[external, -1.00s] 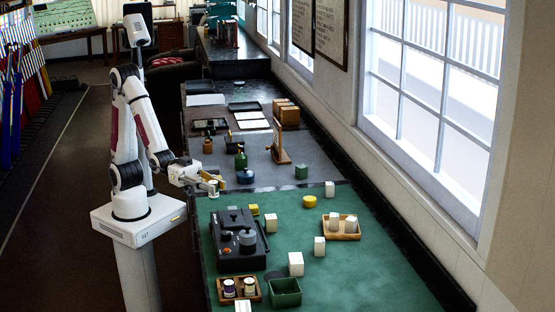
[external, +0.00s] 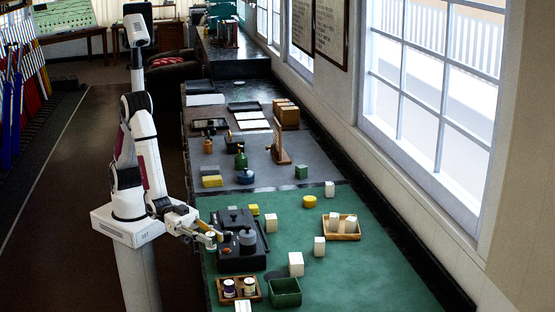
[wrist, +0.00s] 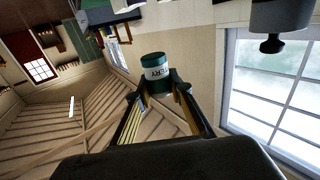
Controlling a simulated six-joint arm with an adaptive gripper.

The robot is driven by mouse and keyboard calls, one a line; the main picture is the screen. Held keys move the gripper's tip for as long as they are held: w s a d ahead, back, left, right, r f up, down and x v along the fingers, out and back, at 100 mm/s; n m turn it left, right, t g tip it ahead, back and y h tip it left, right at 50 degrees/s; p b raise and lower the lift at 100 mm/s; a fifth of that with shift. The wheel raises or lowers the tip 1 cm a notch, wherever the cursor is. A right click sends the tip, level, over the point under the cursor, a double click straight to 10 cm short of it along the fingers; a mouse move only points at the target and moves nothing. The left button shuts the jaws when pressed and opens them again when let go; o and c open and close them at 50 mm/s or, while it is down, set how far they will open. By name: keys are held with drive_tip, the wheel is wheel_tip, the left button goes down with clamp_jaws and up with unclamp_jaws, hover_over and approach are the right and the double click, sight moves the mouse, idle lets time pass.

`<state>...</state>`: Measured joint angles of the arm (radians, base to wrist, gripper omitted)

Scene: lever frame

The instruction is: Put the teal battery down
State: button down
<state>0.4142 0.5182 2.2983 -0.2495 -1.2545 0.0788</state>
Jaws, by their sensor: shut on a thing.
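The teal battery (wrist: 155,72), a short cylinder with a white label band, is held between the two fingers of my gripper (wrist: 160,92) in the wrist view. In the external view my gripper (external: 211,240) is over the left edge of the green mat, close beside the black device (external: 236,258). The battery is too small and too covered there to make out clearly. Whether it touches anything is not clear.
A wooden tray (external: 238,299) with two labelled cylinders and an open green box (external: 285,292) stand at the front. White blocks (external: 296,264) and another wooden tray (external: 341,236) stand to the right. Green mat between them is clear.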

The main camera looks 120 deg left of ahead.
drive_tip(key=w+f+y, duration=0.1)
drive_tip(key=f, duration=0.1)
drive_tip(key=w+d+f+n+y, duration=0.1)
drive_tip(key=f, duration=0.1)
drive_tip(key=w+f+n, duration=0.1)
drive_tip(key=f, duration=0.1)
drive_tip(key=shift+w+d+y, duration=0.25)
drive_tip(key=shift+d+y, duration=0.05)
drive_tip(key=shift+y, duration=0.1)
drive_tip(key=shift+w+a+r+n+y, duration=0.2)
drive_tip(key=shift+a+r+n+y, duration=0.15)
drive_tip(key=shift+a+r+y, duration=0.5)
drive_tip(key=shift+w+a+r+n+y, duration=0.2)
drive_tip(key=shift+a+r+n+y, duration=0.3)
drive_tip(key=shift+r, duration=0.6)
drive_tip(key=shift+a+m+h, duration=0.1)
drive_tip(key=shift+m+h, duration=0.15)
drive_tip(key=shift+f, duration=2.5)
drive_tip(key=shift+f, duration=2.3)
